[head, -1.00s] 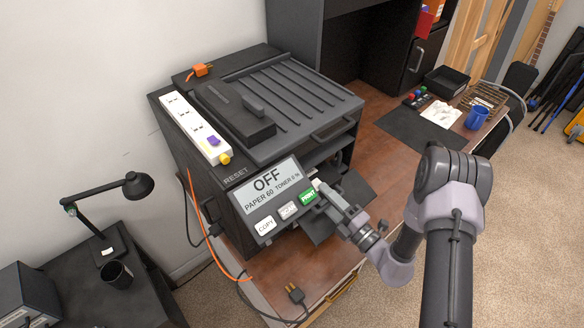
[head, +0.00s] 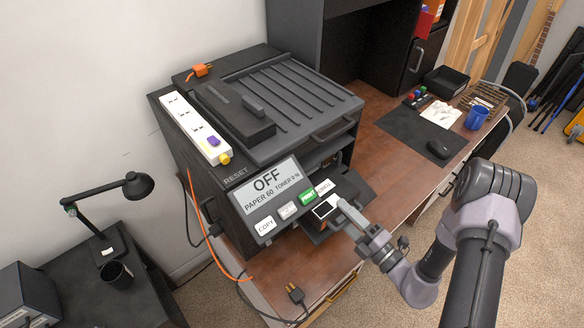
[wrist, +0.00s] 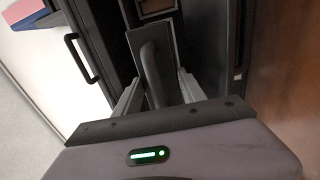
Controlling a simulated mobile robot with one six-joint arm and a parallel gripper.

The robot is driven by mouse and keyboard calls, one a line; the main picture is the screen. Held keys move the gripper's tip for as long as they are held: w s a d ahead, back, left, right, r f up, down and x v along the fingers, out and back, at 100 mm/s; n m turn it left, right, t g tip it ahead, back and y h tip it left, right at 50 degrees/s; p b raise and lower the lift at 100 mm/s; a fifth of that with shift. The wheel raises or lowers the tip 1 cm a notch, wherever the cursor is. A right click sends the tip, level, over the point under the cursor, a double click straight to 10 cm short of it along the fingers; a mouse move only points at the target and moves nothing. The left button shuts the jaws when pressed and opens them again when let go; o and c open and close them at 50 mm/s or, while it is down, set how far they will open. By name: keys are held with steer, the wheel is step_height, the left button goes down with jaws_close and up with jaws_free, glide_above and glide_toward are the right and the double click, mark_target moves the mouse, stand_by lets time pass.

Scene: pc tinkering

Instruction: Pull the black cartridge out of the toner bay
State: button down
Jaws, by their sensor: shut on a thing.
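The black cartridge (head: 314,213), with a pale label on top, sticks out of the printer's front below the button panel. Its rear part is hidden by the panel, so I cannot tell how much is still inside the toner bay. My gripper (head: 344,207) is at its outer end. In the wrist view, the grey fingers (wrist: 158,92) are shut on the cartridge's upright black handle (wrist: 152,70). The printer (head: 235,165) has its front flap (head: 356,188) open. Its display (head: 267,184) reads OFF, PAPER 60, TONER 0 %.
A white power strip (head: 196,128) lies on the printer's left edge. An unplugged black plug (head: 296,294) lies at the desk's front. The space in front of the printer, over the floor, is open.

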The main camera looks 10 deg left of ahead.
steer(key=shift+s+d, duration=0.2)
steer(key=shift+d, duration=0.05)
steer(key=shift+r+p, duration=0.15)
steer(key=shift+p, duration=0.7)
